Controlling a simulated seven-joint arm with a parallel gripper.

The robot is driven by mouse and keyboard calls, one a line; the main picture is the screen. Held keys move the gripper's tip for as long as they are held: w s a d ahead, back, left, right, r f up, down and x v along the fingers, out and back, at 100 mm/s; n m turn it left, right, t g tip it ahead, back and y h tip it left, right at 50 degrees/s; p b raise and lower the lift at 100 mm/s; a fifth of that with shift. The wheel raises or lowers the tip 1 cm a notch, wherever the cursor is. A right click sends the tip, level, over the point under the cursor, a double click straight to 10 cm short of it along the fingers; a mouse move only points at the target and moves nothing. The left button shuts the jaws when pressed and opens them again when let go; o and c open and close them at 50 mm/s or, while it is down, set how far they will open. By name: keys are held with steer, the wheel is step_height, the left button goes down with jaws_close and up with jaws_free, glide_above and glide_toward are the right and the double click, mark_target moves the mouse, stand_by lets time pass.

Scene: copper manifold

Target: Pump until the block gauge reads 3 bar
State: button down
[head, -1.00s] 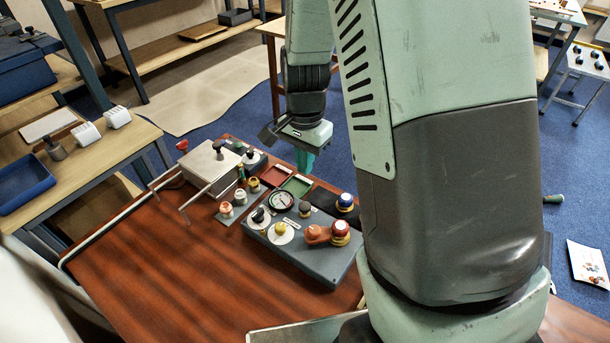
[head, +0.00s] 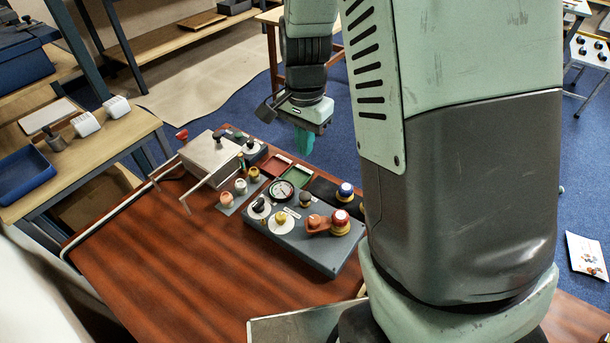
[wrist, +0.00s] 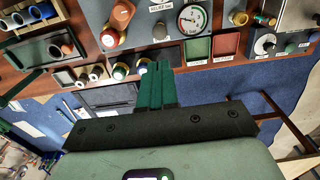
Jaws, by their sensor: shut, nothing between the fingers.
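A grey block (head: 315,252) on the brown table carries a round white-faced gauge (head: 283,190) at its far left corner. The gauge also shows at the top of the wrist view (wrist: 191,18); its needle is too small to read surely. The block also bears a black knob, a yellow knob (head: 280,217), an orange-red handle (head: 318,223) and a red-topped cap on a yellow collar (head: 340,219). Which part is the pump is not clear. My gripper (head: 305,144) is above and beyond the block, its teal fingers (wrist: 155,86) shut and empty, touching nothing.
A red tray (head: 274,165) and a green tray (head: 297,175) lie behind the block. A blue-topped cap (head: 345,189) stands at its right. A silver box (head: 210,158) with protruding bars stands at the left. The table's front left is clear.

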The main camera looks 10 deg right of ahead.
mark_target(305, 195)
step_height(305, 195, down, 14)
stand_by(0.6)
steer(key=shift+f, duration=1.1)
steer(key=shift+r, duration=0.1)
step_height(305, 195, up, 14)
steer(key=shift+r, duration=0.1)
stand_by(1.3)
